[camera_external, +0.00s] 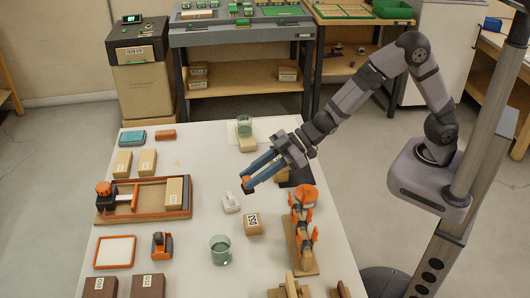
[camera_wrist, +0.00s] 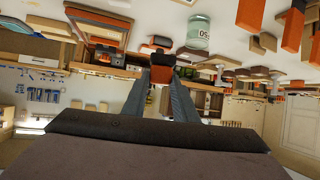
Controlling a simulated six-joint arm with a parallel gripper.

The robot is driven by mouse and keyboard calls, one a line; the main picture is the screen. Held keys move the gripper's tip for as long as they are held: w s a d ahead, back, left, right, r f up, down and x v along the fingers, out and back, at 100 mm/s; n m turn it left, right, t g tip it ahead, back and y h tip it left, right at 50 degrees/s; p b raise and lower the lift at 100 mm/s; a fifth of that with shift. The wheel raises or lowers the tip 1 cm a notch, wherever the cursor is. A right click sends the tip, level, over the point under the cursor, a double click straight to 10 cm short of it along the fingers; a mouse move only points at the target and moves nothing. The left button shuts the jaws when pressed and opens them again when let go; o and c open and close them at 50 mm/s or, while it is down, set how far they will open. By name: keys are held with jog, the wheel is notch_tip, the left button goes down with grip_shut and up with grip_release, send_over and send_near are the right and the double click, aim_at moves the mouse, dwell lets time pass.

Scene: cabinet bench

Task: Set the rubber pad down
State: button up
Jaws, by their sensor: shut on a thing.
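My gripper (camera_external: 249,184) is shut on a small orange piece, which I take to be the rubber pad (camera_external: 246,183). It is held between the blue fingertips above the white bench top (camera_external: 190,235). In the wrist view my two fingers (camera_wrist: 171,62) reach away from the camera, with orange and dark shapes at their tips; there I cannot clearly tell the pad from the background. The pad appears raised, apart from the bench surface. A white object (camera_external: 230,203) lies just below and left of the fingertips.
A marked wooden block (camera_external: 252,224) and a glass jar (camera_external: 220,250) stand in front. An orange-jointed fixture (camera_external: 303,225) is at right, an orange-rimmed wooden tray (camera_external: 145,212) at left. An orange-framed white panel (camera_external: 115,252) lies front left. Bare bench lies between the tray and the gripper.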

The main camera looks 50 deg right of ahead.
jog(key=s+a+r+n+g+y+b, duration=0.1)
jog(key=s+a+r+n+g+b, duration=0.1)
jog(key=s+a+n+g, duration=0.3)
jog(key=s+a+r+n+g+b, duration=0.2)
jog(key=a+n+g, duration=0.15)
jog(key=a, duration=0.45)
jog(key=s+d+f+n+g+h+b, duration=0.2)
jog(key=s+f+n+g, duration=0.3)
jog(key=f, duration=0.3)
jog(key=shift+s+f+n+g+h+b, duration=0.3)
jog(key=shift+f+n+g+h+b, duration=0.15)
jog(key=shift+n+g+b, duration=0.25)
jog(key=shift+f, duration=3)
jog(key=shift+d+f, duration=0.1)
jog(key=shift+f+p, duration=0.4)
jog(key=shift+f, duration=1.35)
